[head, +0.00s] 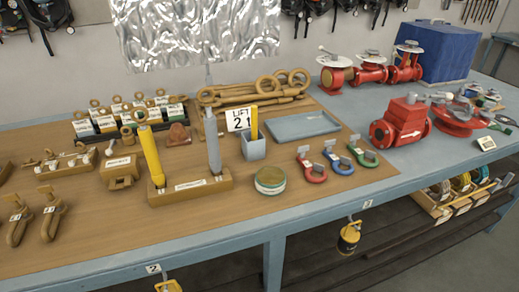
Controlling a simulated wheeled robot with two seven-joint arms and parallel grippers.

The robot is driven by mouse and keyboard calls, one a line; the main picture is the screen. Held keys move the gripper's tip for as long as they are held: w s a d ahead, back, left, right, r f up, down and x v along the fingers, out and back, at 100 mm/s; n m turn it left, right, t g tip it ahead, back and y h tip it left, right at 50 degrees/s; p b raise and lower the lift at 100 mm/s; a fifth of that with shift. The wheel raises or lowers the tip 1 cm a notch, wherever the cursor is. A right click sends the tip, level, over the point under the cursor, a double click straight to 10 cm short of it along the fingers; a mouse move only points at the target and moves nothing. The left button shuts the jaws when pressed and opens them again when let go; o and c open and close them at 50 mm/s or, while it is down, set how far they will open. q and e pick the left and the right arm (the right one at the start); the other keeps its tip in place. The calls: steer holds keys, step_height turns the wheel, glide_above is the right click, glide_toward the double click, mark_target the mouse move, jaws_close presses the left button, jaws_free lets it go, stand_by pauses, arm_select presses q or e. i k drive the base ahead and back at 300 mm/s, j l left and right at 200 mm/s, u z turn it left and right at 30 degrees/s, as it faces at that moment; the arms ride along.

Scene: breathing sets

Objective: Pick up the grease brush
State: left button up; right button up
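No brush bristles show clearly in the head view. A yellow handle (254,122) stands upright in a small blue-grey square cup (254,148) near the middle of the table, and it may be the grease brush; its lower end is hidden in the cup. A thicker yellow upright bar (151,157) and a grey upright bar (213,146) stand in a wooden block to the left. Neither of my grippers is in view.
Coloured shackles (340,166) lie right of the tin. Red valves (402,124) fill the right side. The front strip of the brown mat (130,232) is clear.

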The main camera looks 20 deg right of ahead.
mark_target(254, 108)
steer(key=j+z, duration=0.75)
steer(key=j, duration=0.15)
steer(key=i, duration=0.05)
